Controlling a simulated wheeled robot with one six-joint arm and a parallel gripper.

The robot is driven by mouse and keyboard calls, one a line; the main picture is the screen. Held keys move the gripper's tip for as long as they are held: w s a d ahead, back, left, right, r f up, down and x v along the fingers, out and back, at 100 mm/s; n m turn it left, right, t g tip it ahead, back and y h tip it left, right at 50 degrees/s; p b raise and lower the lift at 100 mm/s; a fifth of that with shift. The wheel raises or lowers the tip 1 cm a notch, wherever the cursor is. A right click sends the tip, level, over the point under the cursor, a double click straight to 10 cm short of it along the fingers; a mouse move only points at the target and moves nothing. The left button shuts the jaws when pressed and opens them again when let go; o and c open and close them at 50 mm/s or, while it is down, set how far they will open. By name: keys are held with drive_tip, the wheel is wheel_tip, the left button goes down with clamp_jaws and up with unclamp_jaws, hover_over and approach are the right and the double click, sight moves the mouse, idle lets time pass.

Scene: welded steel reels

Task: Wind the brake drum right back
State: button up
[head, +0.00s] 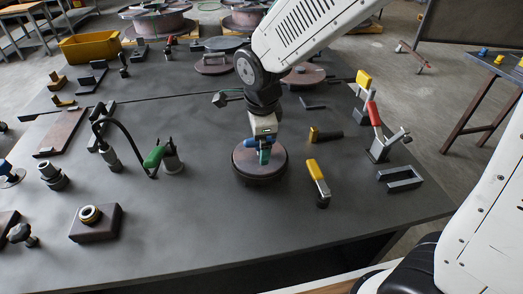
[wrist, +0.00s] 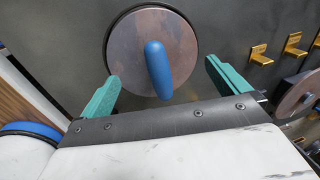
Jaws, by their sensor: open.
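The brake drum (head: 246,168) is a round, brownish steel disc lying on the dark table in the middle of the head view. It also shows from above in the wrist view (wrist: 125,40), with a rounded blue handle (wrist: 158,68) standing on it. My gripper (head: 264,157) is over the drum, pointing down, and hides part of it in the head view. In the wrist view its two teal fingers are wide apart, one on each side of the blue handle, with a gap on both sides. The handle appears untouched.
A yellow-handled lever (head: 317,178) stands close right of the drum, and a red-handled clamp (head: 376,125) farther right. A green-handled tool (head: 157,156) with a black hose is to the left. The front middle tabletop is clear.

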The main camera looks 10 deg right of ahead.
drive_tip(key=shift+r, duration=3.5)
drive_tip(key=shift+s+n, duration=0.1)
drive_tip(key=shift+n, duration=0.6)
drive_tip(key=s+d+r+n, duration=0.2)
drive_tip(key=s+d+n, duration=0.6)
drive_tip(key=s, duration=0.3)
drive_tip(key=s+d+r+n, duration=0.3)
drive_tip(key=s+d+n, duration=0.5)
drive_tip(key=s, duration=0.3)
drive_tip(key=shift+s+d+g, duration=0.15)
drive_tip(key=shift+d+g, duration=0.25)
